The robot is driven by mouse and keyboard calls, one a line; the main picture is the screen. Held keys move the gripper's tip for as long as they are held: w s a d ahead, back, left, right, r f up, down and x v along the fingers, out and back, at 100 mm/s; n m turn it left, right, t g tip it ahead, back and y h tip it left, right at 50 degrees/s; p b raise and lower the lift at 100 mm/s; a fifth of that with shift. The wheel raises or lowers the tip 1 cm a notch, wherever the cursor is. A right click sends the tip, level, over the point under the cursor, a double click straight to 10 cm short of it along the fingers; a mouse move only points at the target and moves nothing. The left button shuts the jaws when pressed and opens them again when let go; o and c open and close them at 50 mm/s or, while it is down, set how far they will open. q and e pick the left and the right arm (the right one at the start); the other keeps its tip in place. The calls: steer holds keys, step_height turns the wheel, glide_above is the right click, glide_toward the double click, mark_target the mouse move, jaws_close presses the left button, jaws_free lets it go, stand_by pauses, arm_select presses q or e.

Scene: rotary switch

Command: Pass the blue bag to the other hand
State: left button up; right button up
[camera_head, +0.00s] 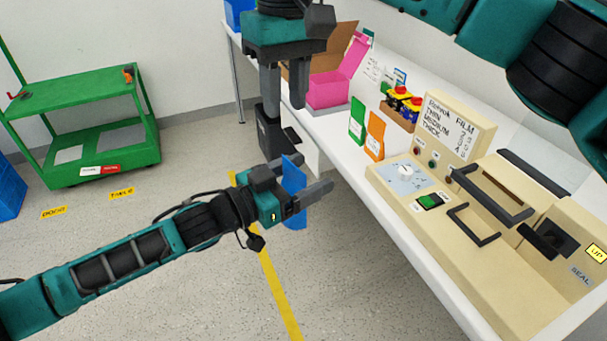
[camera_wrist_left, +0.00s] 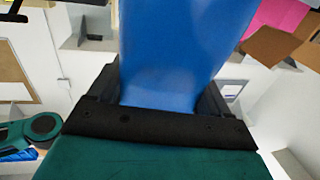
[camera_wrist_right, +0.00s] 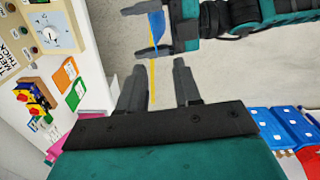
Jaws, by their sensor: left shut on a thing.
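The blue bag (camera_head: 293,200) is thin and upright, held over the floor to the left of the table. My left gripper (camera_head: 314,172) is shut on it, and the bag also fills the middle of the left wrist view (camera_wrist_left: 183,50). My right gripper (camera_head: 285,112) hangs above the bag, pointing down, with its fingers apart and nothing between them. In the right wrist view the right fingers (camera_wrist_right: 160,66) point toward the bag (camera_wrist_right: 157,28), with a visible gap between them and it.
The white table (camera_head: 345,158) runs along the right, with a beige machine (camera_head: 440,235), a green bag (camera_head: 357,120), an orange bag (camera_head: 374,136) and a pink box (camera_head: 326,90). A green cart (camera_head: 90,135) stands at the left. The floor under my left arm is clear.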

steer(key=s+a+f+m+g+y, duration=0.4)
steer(key=a+f+m+y, duration=0.2)
steer(key=a+m+y, duration=0.4)
steer(key=w+d+f+m+t+y, duration=0.1)
steer(key=w+d+m+t+y, duration=0.2)
steer(key=d+m+t, duration=0.75)
steer(key=w+d+f+m+t+y, duration=0.2)
steer(key=w+d+m+t+y, duration=0.3)
steer(key=m, duration=1)
steer(key=s+d+f+m+t+h, duration=0.2)
steer(key=d+f+m+t+h, duration=0.3)
steer(key=m, duration=0.7)
steer(key=s+d+f+m+g+h, duration=0.2)
steer(key=s+d+f+m+h, duration=0.3)
steer(key=s+f+m, duration=0.5)
steer(key=s+d+f+m+g+h, duration=0.3)
steer(key=s+d+f+m+h, duration=0.3)
steer(key=f+m, duration=0.9)
steer(key=s+d+m, duration=0.1)
steer(key=s+m, duration=0.2)
steer(key=m, duration=0.1)
steer(key=shift+s+d+m, duration=0.35)
steer(key=shift+s+d, duration=0.05)
